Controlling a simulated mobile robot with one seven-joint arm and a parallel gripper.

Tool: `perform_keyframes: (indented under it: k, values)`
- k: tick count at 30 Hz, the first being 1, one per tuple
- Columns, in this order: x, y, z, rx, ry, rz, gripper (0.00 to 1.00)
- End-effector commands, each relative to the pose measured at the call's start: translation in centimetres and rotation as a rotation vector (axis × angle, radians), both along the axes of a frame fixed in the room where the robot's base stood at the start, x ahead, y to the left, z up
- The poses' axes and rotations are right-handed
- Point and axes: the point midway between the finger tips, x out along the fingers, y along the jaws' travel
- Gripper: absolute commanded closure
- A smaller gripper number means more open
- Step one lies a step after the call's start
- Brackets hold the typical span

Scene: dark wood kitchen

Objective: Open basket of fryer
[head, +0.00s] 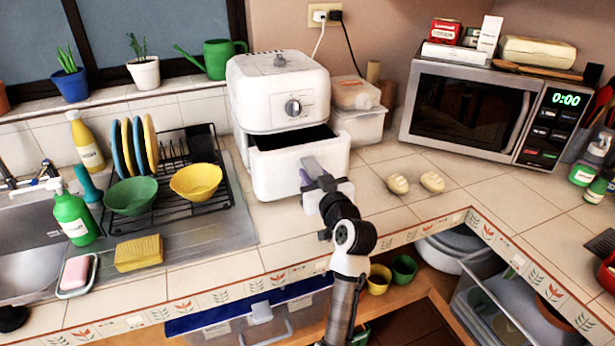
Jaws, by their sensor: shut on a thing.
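The white air fryer (280,90) stands on the tiled counter with a round dial on its front. Its basket (275,176) is pulled out toward me, and the dark inside shows between the basket front and the body. My gripper (312,172) is at the basket's front and shut on the basket handle (313,166). My arm comes up from below, over the counter edge. The fingertips and part of the handle are hidden behind the gripper body.
A dish rack (175,195) with green and yellow bowls is left of the fryer. Clear containers (358,122) stand right behind it. Two pale food pieces (415,183) lie to the right, before the microwave (470,115). Counter tiles just right of the basket are clear.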

Motion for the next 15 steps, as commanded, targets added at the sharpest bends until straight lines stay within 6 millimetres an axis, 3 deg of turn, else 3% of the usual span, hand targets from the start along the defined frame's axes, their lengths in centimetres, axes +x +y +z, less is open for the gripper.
perform_keyframes:
  k: [9, 15]
  values:
    - [-4.3, -1.4, -0.1, 0.001, -0.002, -0.002, 1.0]
    - [-6.0, -1.9, 0.0, 0.0, -0.002, 0.001, 1.0]
